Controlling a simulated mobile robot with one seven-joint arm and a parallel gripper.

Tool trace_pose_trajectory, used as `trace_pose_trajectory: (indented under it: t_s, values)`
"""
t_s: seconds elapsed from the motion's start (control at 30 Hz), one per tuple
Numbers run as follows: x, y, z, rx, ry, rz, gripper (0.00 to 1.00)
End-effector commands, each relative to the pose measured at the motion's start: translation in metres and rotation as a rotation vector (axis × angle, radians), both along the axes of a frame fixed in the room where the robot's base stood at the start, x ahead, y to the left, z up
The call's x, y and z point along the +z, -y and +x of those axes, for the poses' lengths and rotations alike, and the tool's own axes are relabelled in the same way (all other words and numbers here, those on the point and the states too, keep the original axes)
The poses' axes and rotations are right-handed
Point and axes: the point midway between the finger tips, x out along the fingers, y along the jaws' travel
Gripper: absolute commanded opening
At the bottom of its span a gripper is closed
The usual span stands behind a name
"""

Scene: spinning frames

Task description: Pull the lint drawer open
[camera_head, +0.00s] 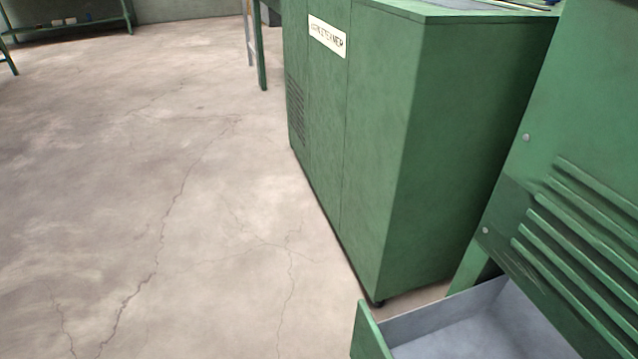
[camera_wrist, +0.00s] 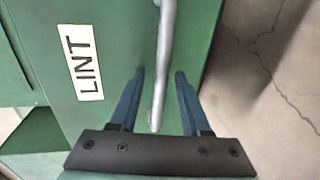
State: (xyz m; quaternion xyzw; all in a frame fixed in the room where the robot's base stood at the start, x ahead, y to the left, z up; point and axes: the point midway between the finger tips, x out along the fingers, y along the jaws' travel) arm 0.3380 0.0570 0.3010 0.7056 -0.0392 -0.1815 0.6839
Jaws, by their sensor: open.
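The lint drawer (camera_wrist: 112,30) fills much of the wrist view as a green front with a white plate reading LINT (camera_wrist: 84,67). Its grey bar handle (camera_wrist: 166,40) runs down the picture between the two blue fingers of my gripper (camera_wrist: 160,73). The fingers are open, with a gap on both sides of the bar; I cannot tell whether either touches it. In the head view a drawer (camera_head: 369,333) stands out from the louvred green machine at the lower right, its grey inside showing. Its label is not visible there, nor is my gripper.
The louvred machine (camera_head: 540,150) leans in at the right. A tall green cabinet (camera_head: 385,150) with a white nameplate (camera_head: 327,36) stands beyond the drawer. Cracked concrete floor (camera_head: 150,200) lies free to the left. A green rack (camera_head: 70,28) stands at the far left.

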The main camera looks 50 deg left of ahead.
Motion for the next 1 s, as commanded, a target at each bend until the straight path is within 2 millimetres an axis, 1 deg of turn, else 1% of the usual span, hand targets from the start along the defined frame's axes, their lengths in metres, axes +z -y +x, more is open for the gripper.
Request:
trace_pose_trajectory:
  t_s: [0.17,0.4,0.5,0.6,0.7,0.8,1.0]
  values:
    - [0.007,-0.007,-0.02,0.003,-0.001,-0.001,0.47]
    - [0.019,-0.023,-0.07,0.005,-0.004,-0.001,0.47]
    - [0.022,-0.029,-0.089,0.005,-0.003,-0.001,0.47]
    - [0.025,-0.034,-0.103,0.002,-0.001,0.0,0.47]
    - [0.026,-0.037,-0.113,0.001,-0.001,-0.002,0.47]
    - [0.026,-0.039,-0.118,0.002,0.0,-0.001,0.47]
    - [0.026,-0.039,-0.12,0.0,0.0,-0.001,0.47]
